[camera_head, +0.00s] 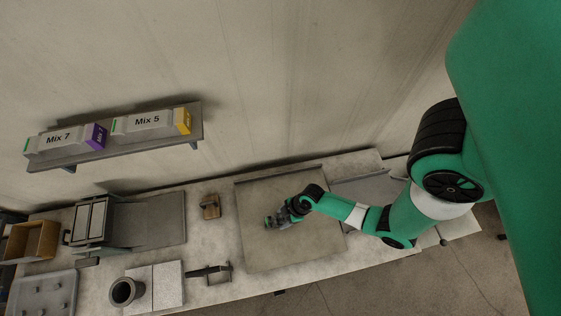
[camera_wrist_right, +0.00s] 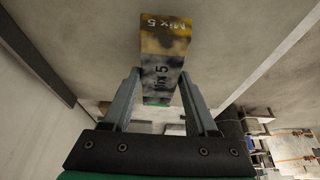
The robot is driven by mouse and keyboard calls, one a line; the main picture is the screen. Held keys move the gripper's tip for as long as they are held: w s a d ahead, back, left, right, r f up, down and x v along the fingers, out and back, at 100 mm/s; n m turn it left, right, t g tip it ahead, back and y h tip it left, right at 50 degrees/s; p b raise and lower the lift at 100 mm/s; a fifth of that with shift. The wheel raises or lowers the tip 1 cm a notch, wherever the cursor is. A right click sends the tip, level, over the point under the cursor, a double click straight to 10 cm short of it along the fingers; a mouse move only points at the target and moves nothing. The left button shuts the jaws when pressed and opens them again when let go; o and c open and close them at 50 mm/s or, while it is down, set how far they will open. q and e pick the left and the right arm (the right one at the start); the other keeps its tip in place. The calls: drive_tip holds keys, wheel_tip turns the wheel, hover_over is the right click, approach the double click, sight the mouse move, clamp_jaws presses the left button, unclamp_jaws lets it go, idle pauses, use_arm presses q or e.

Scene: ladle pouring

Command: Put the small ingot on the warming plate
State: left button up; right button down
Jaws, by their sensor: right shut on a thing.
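My right gripper (camera_head: 268,222) is over the large grey tray (camera_head: 260,256) in the head view. In the right wrist view, my right gripper (camera_wrist_right: 160,75) is shut on a dark, mottled block (camera_wrist_right: 164,65) marked "Mix 5", with a yellow end and a green edge at its other end. I cannot tell whether this is the small ingot. The block is too small to read in the head view. A flat dark grey plate (camera_head: 155,222) lies left of the tray; I cannot tell whether it is the warming plate. My left gripper is not in view.
Boxes marked Mix 7 (camera_head: 60,139) and Mix 5 (camera_head: 150,122) stand on a wall shelf (camera_head: 110,151). A small brown object (camera_head: 210,207) lies left of the tray. A dark cup (camera_head: 122,291), a pale slab (camera_head: 168,287) and a wooden box (camera_head: 35,240) stand further left.

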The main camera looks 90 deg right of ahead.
wheel_tip(320, 180, down, 2)
drive_tip(key=shift+f, duration=0.1)
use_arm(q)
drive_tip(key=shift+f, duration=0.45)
use_arm(e)
drive_tip(key=shift+f+b, duration=0.15)
drive_tip(key=shift+b, duration=0.2)
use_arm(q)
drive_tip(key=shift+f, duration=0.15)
use_arm(e)
drive_tip(key=shift+c, duration=0.9)
unclamp_jaws()
drive_tip(key=p+v, duration=0.6)
drive_tip(key=v, duration=0.1)
drive_tip(key=shift+w, duration=0.2)
drive_tip(key=shift+s+r+p, duration=0.3)
drive_tip(key=shift+r+p, duration=0.15)
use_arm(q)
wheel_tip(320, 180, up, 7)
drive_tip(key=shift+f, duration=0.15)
